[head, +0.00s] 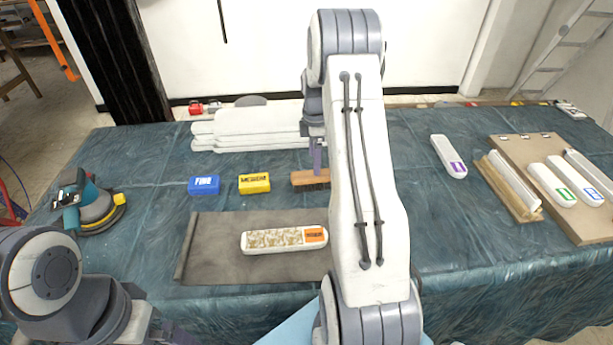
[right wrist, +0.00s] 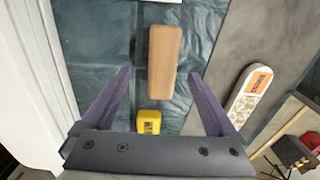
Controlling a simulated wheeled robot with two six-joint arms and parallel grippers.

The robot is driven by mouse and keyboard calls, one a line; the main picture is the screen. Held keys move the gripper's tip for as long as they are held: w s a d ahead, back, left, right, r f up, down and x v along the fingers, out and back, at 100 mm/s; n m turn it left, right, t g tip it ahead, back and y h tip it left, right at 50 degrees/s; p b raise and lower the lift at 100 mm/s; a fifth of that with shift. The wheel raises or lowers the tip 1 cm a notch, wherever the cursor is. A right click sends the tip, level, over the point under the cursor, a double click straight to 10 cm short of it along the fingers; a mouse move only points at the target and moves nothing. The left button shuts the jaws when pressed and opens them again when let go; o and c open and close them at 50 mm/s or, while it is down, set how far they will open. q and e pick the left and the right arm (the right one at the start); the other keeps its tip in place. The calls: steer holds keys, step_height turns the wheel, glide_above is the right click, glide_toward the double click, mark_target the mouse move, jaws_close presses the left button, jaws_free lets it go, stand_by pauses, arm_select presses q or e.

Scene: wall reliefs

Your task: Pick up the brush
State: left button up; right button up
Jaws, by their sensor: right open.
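The brush, a brown wooden block with dark bristles under it (head: 308,180), lies on the teal cloth of the table near the middle. In the right wrist view its wooden back (right wrist: 163,62) shows lengthwise between my fingers. My right gripper (head: 317,160) is above the brush, pointing down, partly hidden behind my right arm in the head view. In the right wrist view my right gripper (right wrist: 158,73) is open, with a finger on each side of the brush and clear gaps. Of my left arm only links show at the lower left; its gripper is out of view.
A yellow block (head: 254,183) and a blue block (head: 204,185) lie left of the brush. White stacked boards (head: 250,128) lie behind. A sander (head: 92,208) stands at the left.

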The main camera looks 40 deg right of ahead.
mark_target(311, 174)
steer(key=f, duration=0.2)
steer(key=a+f, duration=0.1)
steer(key=shift+w, duration=0.35)
steer(key=f, duration=0.3)
steer(key=f+p, duration=0.1)
steer(key=f, duration=0.1)
steer(key=shift+s, duration=0.3)
jaws_close()
